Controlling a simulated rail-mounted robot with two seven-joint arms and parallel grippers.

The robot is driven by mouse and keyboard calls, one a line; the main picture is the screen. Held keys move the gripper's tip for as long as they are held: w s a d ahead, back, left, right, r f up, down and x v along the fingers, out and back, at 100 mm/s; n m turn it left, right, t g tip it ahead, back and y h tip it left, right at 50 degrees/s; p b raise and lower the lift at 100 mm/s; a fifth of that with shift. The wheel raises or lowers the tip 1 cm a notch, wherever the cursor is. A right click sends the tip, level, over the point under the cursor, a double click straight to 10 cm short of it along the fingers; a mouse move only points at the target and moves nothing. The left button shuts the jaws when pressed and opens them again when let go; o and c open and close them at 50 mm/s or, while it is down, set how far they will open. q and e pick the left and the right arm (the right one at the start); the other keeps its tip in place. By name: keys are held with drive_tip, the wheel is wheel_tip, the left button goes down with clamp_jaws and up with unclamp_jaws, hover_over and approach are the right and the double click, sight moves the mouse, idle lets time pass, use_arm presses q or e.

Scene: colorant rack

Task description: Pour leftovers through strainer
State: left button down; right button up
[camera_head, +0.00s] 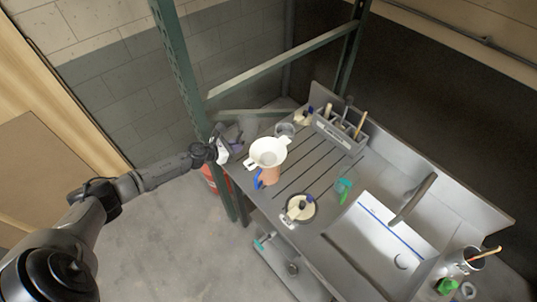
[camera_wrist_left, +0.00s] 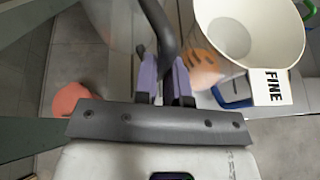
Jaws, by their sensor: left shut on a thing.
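The white strainer (camera_head: 267,152), cup-shaped with side tabs, stands at the left end of the counter. It also shows large in the left wrist view (camera_wrist_left: 245,35), with "FINE" on its tab. Below it is an orange thing with a blue handle (camera_head: 268,178); how the strainer rests on it is partly hidden. My left gripper (camera_wrist_left: 165,82) is shut on the dark curved handle of a see-through container (camera_wrist_left: 112,22). The container is just left of the strainer and apart from it; its contents are unclear. My right gripper is not in view.
A grey caddy (camera_head: 339,131) with wooden-handled tools stands at the back. A round pot (camera_head: 300,209) and a teal item (camera_head: 343,186) are on the counter. The sink (camera_head: 380,240) is right. A green metal post (camera_head: 181,75) rises near my left arm.

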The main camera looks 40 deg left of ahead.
use_arm(q)
wheel_tip(320, 180, up, 5)
drive_tip(key=p, duration=0.4)
drive_tip(key=shift+a+r, duration=0.1)
drive_tip(key=shift+a, duration=0.05)
